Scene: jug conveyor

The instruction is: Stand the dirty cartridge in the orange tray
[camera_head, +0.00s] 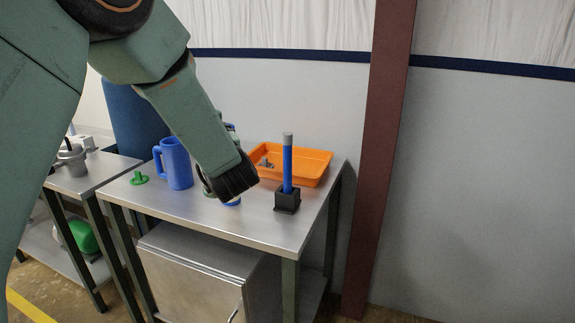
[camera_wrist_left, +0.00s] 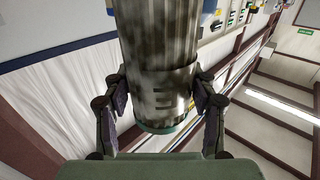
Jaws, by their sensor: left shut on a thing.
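My left gripper (camera_wrist_left: 158,100) is shut on the dirty cartridge (camera_wrist_left: 155,45), a stained grey-brown ribbed cylinder with a greenish end, one finger on each side. In the head view my left arm reaches down over the metal table, and its links hide most of the gripper and the cartridge. The orange tray (camera_head: 318,160) stands at the back right of the table, just right of and beyond the arm's end. A small grey piece (camera_head: 266,163) lies in its left part. My right gripper is not in view.
A blue jug (camera_head: 176,163) and a green lid-like piece (camera_head: 139,178) are on the table (camera_head: 262,226), left of my arm. A blue stick with a grey top (camera_head: 287,160) stands upright in a black holder (camera_head: 287,201) in front of the tray. A brown post (camera_head: 378,160) rises right of the table.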

